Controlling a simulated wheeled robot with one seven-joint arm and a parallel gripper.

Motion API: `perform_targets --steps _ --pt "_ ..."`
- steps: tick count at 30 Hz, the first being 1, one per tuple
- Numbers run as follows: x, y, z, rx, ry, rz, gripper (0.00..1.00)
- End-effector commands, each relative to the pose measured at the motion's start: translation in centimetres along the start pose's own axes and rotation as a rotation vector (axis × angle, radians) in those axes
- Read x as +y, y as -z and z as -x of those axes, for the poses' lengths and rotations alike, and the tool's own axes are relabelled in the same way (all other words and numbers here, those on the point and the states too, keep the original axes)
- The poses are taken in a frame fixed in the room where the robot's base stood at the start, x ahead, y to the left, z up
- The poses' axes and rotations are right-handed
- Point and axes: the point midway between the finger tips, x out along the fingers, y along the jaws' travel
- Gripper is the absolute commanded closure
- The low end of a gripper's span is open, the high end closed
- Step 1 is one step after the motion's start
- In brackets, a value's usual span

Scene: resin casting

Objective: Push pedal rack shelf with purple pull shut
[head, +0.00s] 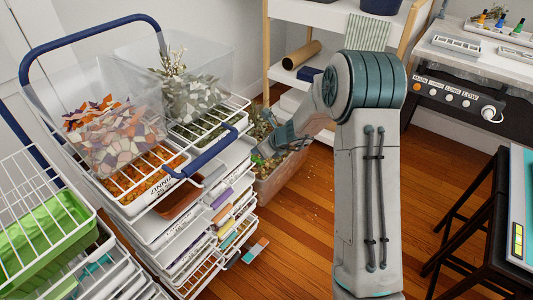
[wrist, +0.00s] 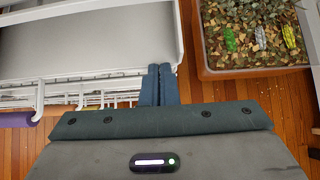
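The drying rack (head: 205,215) stands at the left, with several white shelves that have coloured pulls along their front edges. The purple pull (head: 221,198) is on one of the upper shelves. A purple piece (wrist: 16,119), likely this pull, shows at the left edge of the wrist view. My gripper (head: 259,156) is beside the rack's right end, near the white shelf edges. In the wrist view my gripper (wrist: 158,84) has its two blue fingers together, with nothing seen between them. The fingertips are at the corner of a grey shelf panel (wrist: 85,45); contact cannot be told.
A bin of petals and leaves (head: 283,178) stands on the floor right of the rack and shows in the wrist view (wrist: 203,60). Clear boxes (head: 110,85) sit on top of the rack. A dark stool (head: 478,215) is at right.

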Motion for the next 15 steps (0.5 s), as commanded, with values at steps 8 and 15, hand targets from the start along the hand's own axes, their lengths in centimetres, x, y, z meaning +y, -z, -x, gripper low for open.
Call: perform_targets --steps 8,15 --pt "0.29 -0.68 -0.81 0.002 0.0 0.001 1.0" --pt "0.21 -0.37 -0.52 0.001 0.0 0.001 1.0"
